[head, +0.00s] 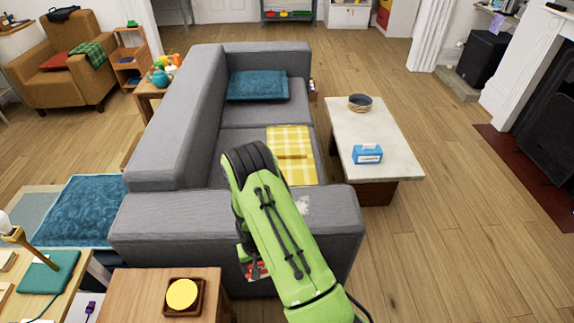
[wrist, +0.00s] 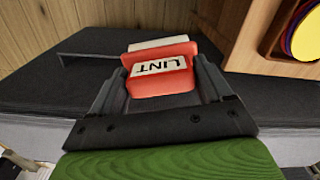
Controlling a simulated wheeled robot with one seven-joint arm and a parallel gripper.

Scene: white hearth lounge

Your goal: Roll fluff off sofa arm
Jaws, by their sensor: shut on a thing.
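The grey sofa's near arm (head: 170,222) runs across the middle of the head view. A small pale patch of fluff (head: 303,204) lies on top of it, just right of my green arm. My gripper (wrist: 160,82) is shut on a red and white block marked LINT (wrist: 160,68), the lint roller. In the head view, a red bit of the lint roller (head: 259,270) shows low beside the sofa arm's near face, mostly hidden by my arm. I cannot tell whether it touches the sofa. The fluff cannot be made out in the wrist view.
A wooden side table (head: 140,292) with a yellow disc in a square tray (head: 170,312) stands at near left. A coffee table (head: 380,130) with a blue box (head: 367,154) and dark bowl (head: 360,103) is right of the sofa. Floor at right is open.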

